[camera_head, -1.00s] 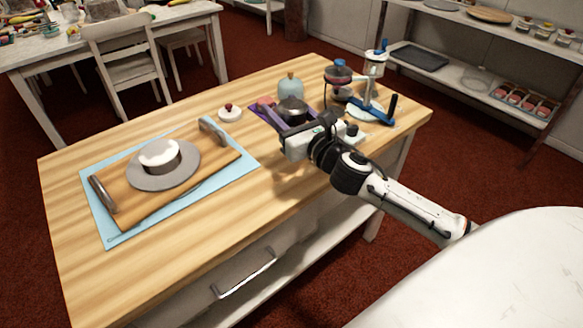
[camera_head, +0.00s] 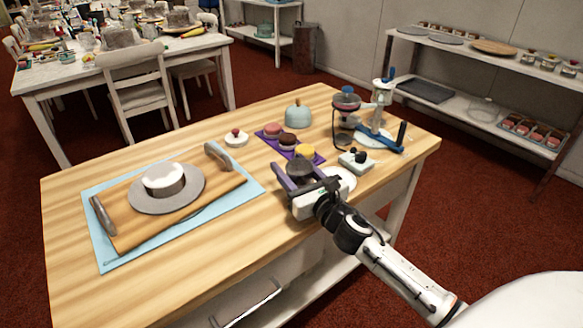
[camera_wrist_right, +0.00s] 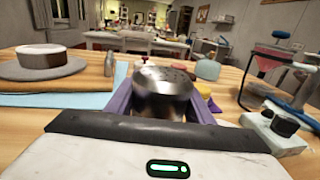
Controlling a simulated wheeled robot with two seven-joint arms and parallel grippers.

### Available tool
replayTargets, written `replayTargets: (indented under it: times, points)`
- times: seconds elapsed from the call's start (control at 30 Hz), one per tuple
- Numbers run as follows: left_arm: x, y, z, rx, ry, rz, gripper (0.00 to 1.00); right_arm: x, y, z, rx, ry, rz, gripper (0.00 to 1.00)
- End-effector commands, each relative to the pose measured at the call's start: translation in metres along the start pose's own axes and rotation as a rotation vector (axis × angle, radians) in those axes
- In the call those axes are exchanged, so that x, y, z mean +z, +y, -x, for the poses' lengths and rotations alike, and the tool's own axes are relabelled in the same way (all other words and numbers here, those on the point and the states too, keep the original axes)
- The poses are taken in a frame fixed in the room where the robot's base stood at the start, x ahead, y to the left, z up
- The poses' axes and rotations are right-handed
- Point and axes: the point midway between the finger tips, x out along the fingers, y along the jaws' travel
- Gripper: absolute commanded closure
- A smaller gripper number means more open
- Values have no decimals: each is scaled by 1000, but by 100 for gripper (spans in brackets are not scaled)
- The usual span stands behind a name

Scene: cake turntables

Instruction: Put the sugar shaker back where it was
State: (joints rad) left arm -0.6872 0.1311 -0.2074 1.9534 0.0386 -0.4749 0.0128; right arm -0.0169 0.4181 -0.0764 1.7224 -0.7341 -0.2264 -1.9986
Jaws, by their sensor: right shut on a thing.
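The sugar shaker, a dark metal cylinder with a dotted top, is between the fingers of my right gripper (camera_head: 297,176). In the right wrist view the shaker (camera_wrist_right: 163,90) stands upright between the purple-grey fingers, and its lower part is hidden. In the head view only its dark top (camera_head: 300,166) shows clearly. My right gripper is shut on it, over the front right part of the wooden table (camera_head: 222,262). I cannot tell whether its base touches the table. My left gripper is not in view.
A purple mat (camera_head: 318,158) with small round cakes lies just behind the gripper. A white block with a black knob (camera_head: 356,160), a red-topped stand (camera_head: 346,103) and a blue-based stand (camera_head: 380,140) are to the right. A cake turntable (camera_head: 140,203) sits left. The front middle is clear.

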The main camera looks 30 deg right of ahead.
Motion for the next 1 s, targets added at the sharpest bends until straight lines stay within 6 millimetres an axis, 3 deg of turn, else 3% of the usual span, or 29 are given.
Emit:
replayTargets:
  times: [0.03,0.07,0.17,0.57,1.0]
  points:
    - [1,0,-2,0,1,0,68,-2,0,0,1,-2,1,82]
    - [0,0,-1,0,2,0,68,-2,0,0,0,0,1,49]
    - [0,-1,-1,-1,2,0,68,-2,0,0,0,0,0,34]
    - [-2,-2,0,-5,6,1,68,0,0,5,0,2,1,34]
    - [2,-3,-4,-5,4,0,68,-2,0,87,1,3,-1,34]
